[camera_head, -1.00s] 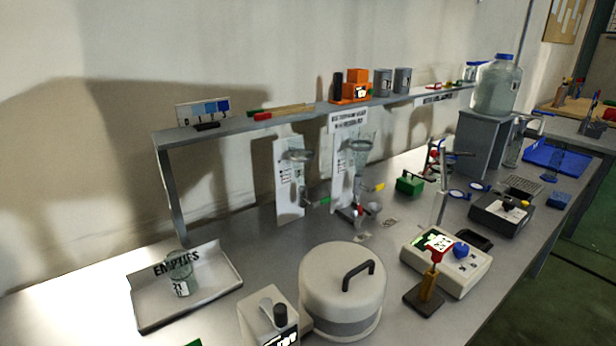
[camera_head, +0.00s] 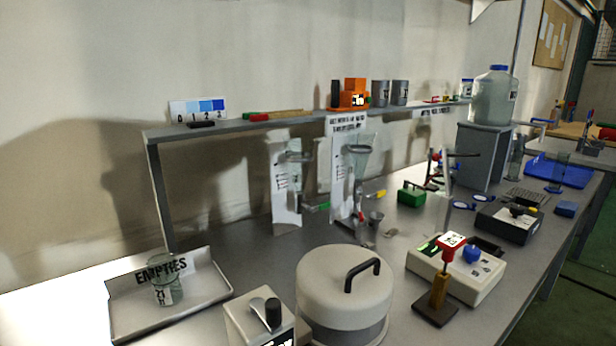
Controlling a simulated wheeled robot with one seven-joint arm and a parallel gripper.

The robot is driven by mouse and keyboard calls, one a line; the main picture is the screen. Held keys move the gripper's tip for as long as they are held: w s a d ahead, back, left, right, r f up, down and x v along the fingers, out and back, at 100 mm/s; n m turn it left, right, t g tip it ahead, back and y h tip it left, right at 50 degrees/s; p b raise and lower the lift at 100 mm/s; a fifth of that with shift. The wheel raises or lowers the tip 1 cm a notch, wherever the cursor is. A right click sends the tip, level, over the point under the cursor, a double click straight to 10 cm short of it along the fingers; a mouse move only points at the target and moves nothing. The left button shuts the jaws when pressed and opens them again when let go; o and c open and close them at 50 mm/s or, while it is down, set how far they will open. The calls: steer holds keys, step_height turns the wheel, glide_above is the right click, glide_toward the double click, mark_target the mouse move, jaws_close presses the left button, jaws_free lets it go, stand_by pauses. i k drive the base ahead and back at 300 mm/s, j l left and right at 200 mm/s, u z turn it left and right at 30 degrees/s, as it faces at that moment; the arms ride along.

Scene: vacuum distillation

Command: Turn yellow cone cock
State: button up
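A small yellow cock handle (camera_head: 376,194) sticks out to the right beside the right glass cone (camera_head: 358,160), in the middle of the bench below the shelf. A green cock handle (camera_head: 319,207) sticks out beside the left glass cone (camera_head: 292,165). Each cone stands in front of a white labelled panel. A small red part (camera_head: 361,216) and a small grey cup (camera_head: 376,218) are below the yellow handle. The fine shape of the cocks is too small to tell. My gripper is not in view.
A white round vessel with a black handle (camera_head: 344,290) stands at the front, with a grey box (camera_head: 262,318) at its left. A tray marked EMPTIES (camera_head: 215,290) holds a glass. A white device (camera_head: 476,284) and brass post (camera_head: 438,292) stand right. A shelf (camera_head: 235,126) overhangs the back.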

mark_target(379, 194)
steer(key=l+u, duration=0.1)
steer(key=u, duration=0.15)
steer(key=l+u, duration=0.55)
steer(key=l, duration=0.45)
steer(key=l+u, duration=0.3)
steer(key=l, duration=0.45)
